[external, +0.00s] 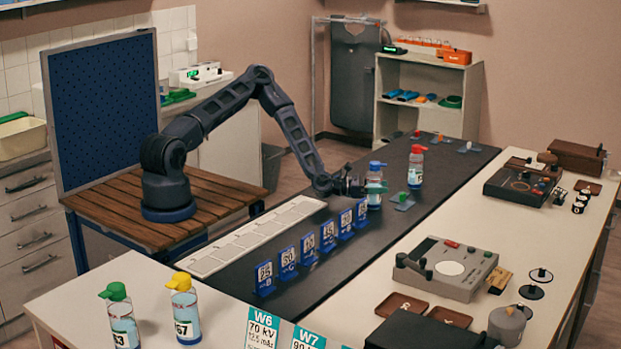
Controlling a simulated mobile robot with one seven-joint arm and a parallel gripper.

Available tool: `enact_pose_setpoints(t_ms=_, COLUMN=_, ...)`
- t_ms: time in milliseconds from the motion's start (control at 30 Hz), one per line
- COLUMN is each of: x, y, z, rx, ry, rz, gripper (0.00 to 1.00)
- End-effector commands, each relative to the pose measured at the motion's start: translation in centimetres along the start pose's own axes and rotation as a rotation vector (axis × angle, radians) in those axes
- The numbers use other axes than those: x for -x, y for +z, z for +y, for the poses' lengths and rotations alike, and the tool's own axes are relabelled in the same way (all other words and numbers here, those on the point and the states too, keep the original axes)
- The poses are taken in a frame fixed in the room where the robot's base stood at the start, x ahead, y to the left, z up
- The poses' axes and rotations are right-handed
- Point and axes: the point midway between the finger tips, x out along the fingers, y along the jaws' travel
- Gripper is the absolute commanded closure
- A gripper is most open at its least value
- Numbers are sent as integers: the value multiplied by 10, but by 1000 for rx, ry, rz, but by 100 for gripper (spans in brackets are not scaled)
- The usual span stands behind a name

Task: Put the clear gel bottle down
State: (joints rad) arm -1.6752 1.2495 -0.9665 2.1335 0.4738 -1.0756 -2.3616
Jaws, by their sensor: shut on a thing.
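A clear bottle with a blue cap and teal gel (375,200) is upright over the long black mat, in my gripper (372,187). My gripper is shut on its body from the left, and the fingers hide part of it. I cannot tell if its base touches the mat. A similar bottle with a red cap (416,168) stands on the mat just to the right. Bottles with a green cap (123,320) and a yellow cap (184,312) stand at the near left corner of the white table.
A row of blue numbered stands (308,249) lines the black mat (345,268) nearer the camera. A small grey holder with a green piece (401,201) sits right of the held bottle. A grey control box (446,268) stands on the right.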

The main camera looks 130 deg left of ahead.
Motion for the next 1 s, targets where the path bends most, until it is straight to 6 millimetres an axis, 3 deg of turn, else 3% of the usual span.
enact_pose_setpoints(t_ms=300, x=0, y=-3, z=0, rx=0, ry=0, rz=0, gripper=77)
enact_pose_setpoints(t_ms=333, x=0, y=-2, z=0, rx=-1, ry=0, rz=0, gripper=42)
enact_pose_setpoints(t_ms=400, x=0, y=-2, z=0, rx=-1, ry=0, rz=0, gripper=29)
enact_pose_setpoints(t_ms=433, x=0, y=-2, z=0, rx=-1, ry=0, rz=0, gripper=26)
enact_pose_setpoints(t_ms=800, x=0, y=2, z=0, rx=-2, ry=0, rz=0, gripper=26)
enact_pose_setpoints(t_ms=1000, x=29, y=0, z=1, rx=1, ry=0, rz=2, gripper=26)
